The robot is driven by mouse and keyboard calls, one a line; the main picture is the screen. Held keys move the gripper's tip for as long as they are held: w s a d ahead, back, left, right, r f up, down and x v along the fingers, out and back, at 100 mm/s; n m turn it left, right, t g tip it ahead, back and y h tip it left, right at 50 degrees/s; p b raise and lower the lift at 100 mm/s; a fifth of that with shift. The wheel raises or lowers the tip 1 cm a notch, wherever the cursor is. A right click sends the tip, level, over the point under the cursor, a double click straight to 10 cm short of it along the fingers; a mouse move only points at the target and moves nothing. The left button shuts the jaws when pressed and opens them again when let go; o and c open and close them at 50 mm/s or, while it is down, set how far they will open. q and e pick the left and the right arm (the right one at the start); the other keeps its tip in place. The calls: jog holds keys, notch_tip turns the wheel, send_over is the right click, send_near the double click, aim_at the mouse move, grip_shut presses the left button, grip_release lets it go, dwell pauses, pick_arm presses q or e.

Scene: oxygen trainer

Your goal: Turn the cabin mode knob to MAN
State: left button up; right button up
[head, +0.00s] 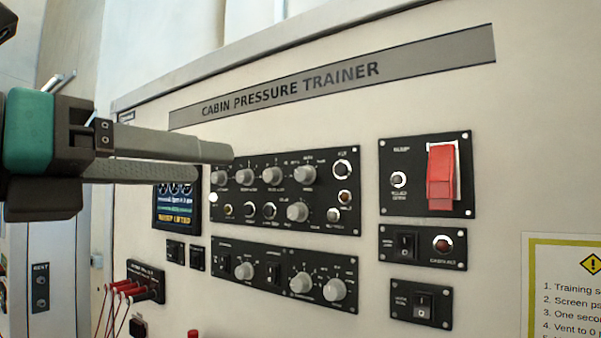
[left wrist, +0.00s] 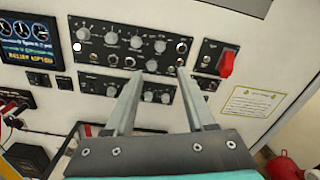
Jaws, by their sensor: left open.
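The upper black control panel (head: 325,230) carries several grey knobs: a row along the top, with the rightmost top knob (head: 305,174), and a lower knob (head: 297,211). A lower black panel (head: 260,254) has more grey knobs, such as its right knob (head: 334,289). The labels are too small to tell which is the cabin mode knob. My left gripper (head: 215,163) reaches in from the left, open and empty, its tips near the upper panel's left side in the head view. In the left wrist view, its spread fingers (left wrist: 158,73) point at the panels. No finger visibly holds a knob.
A red guarded switch (head: 440,178) sits right of the upper panel, with small switch plates (head: 422,246) below it. A dark screen (head: 178,222) is partly behind my left fingers. Red-capped cables (head: 130,291) stick out at lower left. A yellow-bordered notice (head: 560,241) is at right.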

aim_at(299, 173)
pick_arm(q)
jog(key=p+x, duration=0.5)
jog(key=x, duration=0.8)
jog(key=shift+w+d, duration=0.6)
jog(key=shift+w, duration=0.15)
jog(key=shift+c, duration=0.3)
grip_shut()
